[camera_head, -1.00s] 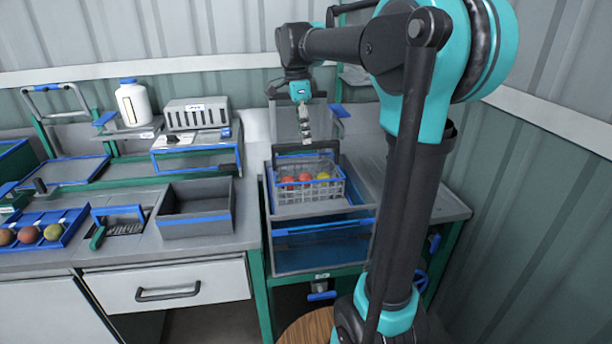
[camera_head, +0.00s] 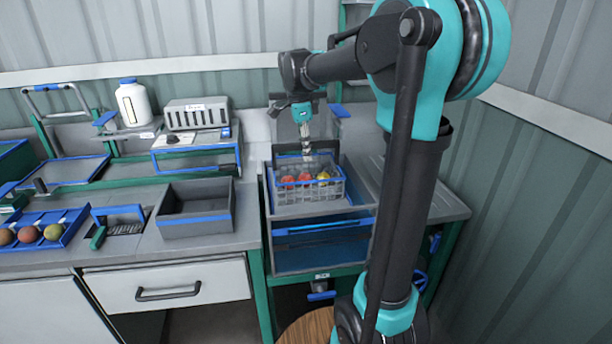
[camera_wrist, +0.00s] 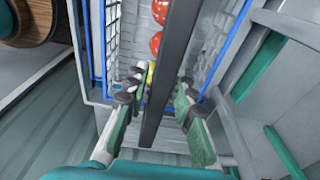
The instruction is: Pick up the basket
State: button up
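The basket (camera_head: 308,195) is a small grey wire basket with a blue rim, holding red and yellow tomatoes. It sits on top of the blue-edged bin at the right end of the bench. It also shows in the wrist view (camera_wrist: 112,40). Its dark bar handle (camera_wrist: 170,75) crosses the wrist view from top to bottom. My gripper (camera_head: 305,150) points down above the basket. In the wrist view my gripper (camera_wrist: 158,88) is open, with one finger on each side of the handle and visible gaps to it. My fingers partly hide the basket's near end.
An empty grey crate (camera_head: 196,222) with a blue stripe stands left of the basket. A blue tomato tray (camera_head: 72,222) lies farther left. A grey slotted box (camera_head: 197,114) and a white jug (camera_head: 133,104) stand behind. A corrugated wall is at right.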

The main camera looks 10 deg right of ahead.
grip_shut()
jog(key=shift+r, duration=0.1)
dwell(0.4)
